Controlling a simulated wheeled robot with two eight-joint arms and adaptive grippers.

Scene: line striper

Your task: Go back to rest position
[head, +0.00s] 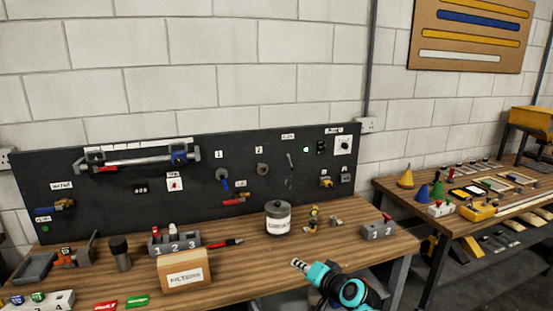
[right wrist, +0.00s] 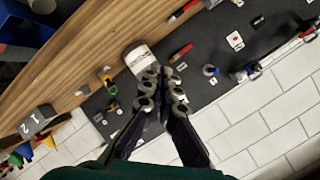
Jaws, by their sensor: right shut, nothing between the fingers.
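My right gripper (right wrist: 160,82) is shut and empty in the right wrist view, its fingertips together. The white jar with a grey lid (right wrist: 140,60) lies beyond its tips in that view. In the head view, my right arm with its teal joints comes in at the bottom, and the right gripper (head: 299,265) is over the front part of the wooden workbench (head: 235,258). The jar (head: 278,218) stands upright on the bench behind it, apart from it. My left gripper does not show in either view.
A filters box (head: 185,273) and a numbered block (head: 172,243) stand left of the gripper. A grey two-slot block (head: 377,231) is to the right. A dark tool panel (head: 110,205) backs the bench. A second table (head: 460,225) with coloured cones stands at right.

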